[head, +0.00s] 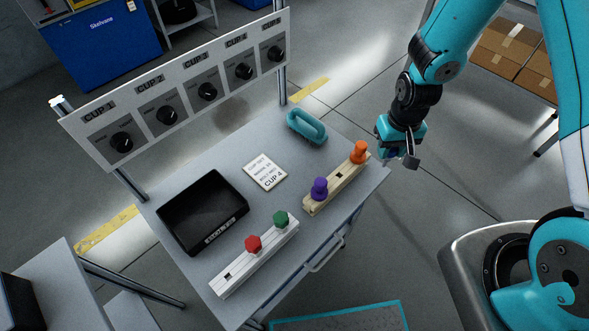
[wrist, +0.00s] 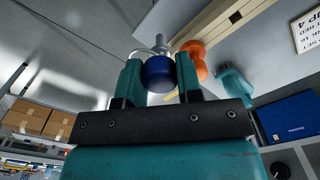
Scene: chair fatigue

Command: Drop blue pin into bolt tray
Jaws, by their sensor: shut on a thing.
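The blue pin (wrist: 158,72) is held between the two fingers of my gripper (wrist: 160,78) in the wrist view; its grey shank points away past the fingertips. In the head view my gripper (head: 398,158) is off the right edge of the grey table, beside the orange pin, and the blue pin is mostly hidden. The black bolt tray (head: 165,214) lies at the table's left side, with a label on its front; no pin shows in it. My gripper is well to the right of it.
A wooden block (head: 340,184) holds a purple pin (head: 319,188) and an orange pin (head: 358,152). A white block (head: 238,271) holds a red pin (head: 253,243) and a green pin (head: 281,219). A card (head: 265,172), a teal handle (head: 306,127) and a knob panel (head: 175,95) stand farther back.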

